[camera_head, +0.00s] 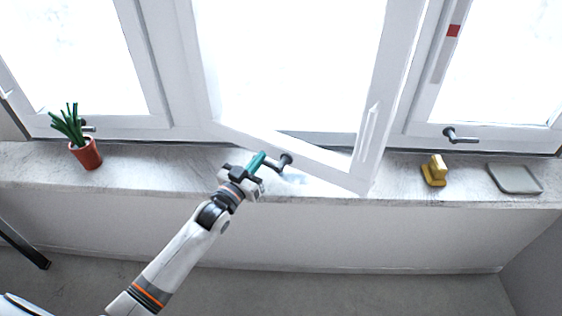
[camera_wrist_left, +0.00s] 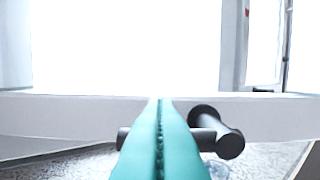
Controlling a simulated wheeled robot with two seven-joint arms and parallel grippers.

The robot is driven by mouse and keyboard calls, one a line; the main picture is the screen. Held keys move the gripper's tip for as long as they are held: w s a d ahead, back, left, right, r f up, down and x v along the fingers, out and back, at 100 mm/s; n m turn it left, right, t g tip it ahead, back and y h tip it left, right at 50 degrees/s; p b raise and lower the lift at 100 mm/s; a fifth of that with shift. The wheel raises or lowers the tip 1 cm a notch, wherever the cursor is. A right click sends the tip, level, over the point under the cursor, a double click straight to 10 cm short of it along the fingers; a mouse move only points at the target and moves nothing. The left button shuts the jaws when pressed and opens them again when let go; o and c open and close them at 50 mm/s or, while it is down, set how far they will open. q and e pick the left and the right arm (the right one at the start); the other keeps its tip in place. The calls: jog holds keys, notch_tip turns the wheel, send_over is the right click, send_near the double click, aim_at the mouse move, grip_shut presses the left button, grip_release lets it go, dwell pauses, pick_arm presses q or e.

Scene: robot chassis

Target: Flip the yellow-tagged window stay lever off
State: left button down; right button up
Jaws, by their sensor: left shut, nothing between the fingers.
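The middle window sash (camera_head: 320,158) stands swung inward over the sill. A dark lever (camera_head: 285,160) sits on its lower rail; in the left wrist view its round end (camera_wrist_left: 230,143) shows right of the fingers, and a dark bar passes behind them. I see no yellow tag on it. My left gripper (camera_head: 258,161) is shut and empty, its teal fingers pressed together just left of the lever; they also fill the lower middle of the left wrist view (camera_wrist_left: 160,140). I cannot tell whether they touch it. Similar dark levers are on the right window (camera_head: 462,138) and left window (camera_head: 88,128). My right gripper is out of view.
A potted plant (camera_head: 86,153) stands on the sill (camera_head: 140,165) at left. A yellow object (camera_head: 433,172) and a flat grey dish (camera_head: 515,179) lie on it at right. A red mark (camera_head: 454,30) is on the right window frame.

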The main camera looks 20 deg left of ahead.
pick_arm(q)
jog(key=shift+f, duration=0.1)
dwell(0.6)
